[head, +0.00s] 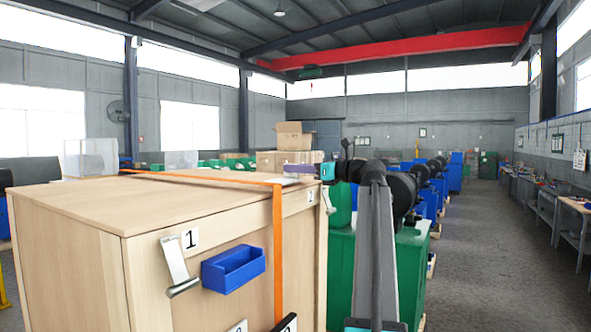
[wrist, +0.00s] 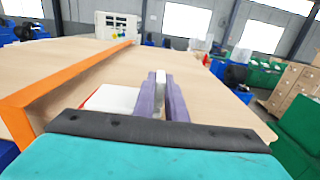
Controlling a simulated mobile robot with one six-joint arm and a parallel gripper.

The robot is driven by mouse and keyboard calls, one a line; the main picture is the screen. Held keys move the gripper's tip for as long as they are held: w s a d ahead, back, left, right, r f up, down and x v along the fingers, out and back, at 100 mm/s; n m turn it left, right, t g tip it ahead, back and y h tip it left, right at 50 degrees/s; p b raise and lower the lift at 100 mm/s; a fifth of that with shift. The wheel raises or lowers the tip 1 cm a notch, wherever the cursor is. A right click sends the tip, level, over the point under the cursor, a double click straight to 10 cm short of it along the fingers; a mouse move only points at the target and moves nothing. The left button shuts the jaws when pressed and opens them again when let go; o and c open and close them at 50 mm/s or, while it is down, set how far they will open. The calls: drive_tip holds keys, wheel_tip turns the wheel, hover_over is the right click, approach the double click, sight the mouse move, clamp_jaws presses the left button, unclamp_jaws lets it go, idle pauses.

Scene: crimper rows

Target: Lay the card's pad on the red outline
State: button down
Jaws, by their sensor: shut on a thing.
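My gripper (wrist: 163,80) has a teal body and purple fingers. Its fingers are shut on a small light grey thing (wrist: 160,75), mostly hidden between them. In the head view my gripper (head: 301,170) is at the far right end of the wooden crate top. A white patch with a red edge (wrist: 112,98), seemingly the red outline, lies on the wood just left of the fingers, partly hidden by my gripper. I cannot tell the height of the held thing above the wood.
The wooden crate (head: 80,250) has an orange strap (head: 278,250) across its top and down its front. A blue bin (head: 233,268) and metal latches are on its front. Green and blue machines stand to the right. The crate top (wrist: 70,60) is mostly clear.

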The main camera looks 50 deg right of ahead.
drive_tip(key=shift+f, duration=0.4)
drive_tip(key=c, duration=1.7)
unclamp_jaws()
drive_tip(key=shift+b+v, duration=2.75)
drive_tip(key=shift+v, duration=4.2)
drive_tip(key=shift+s+f, duration=0.1)
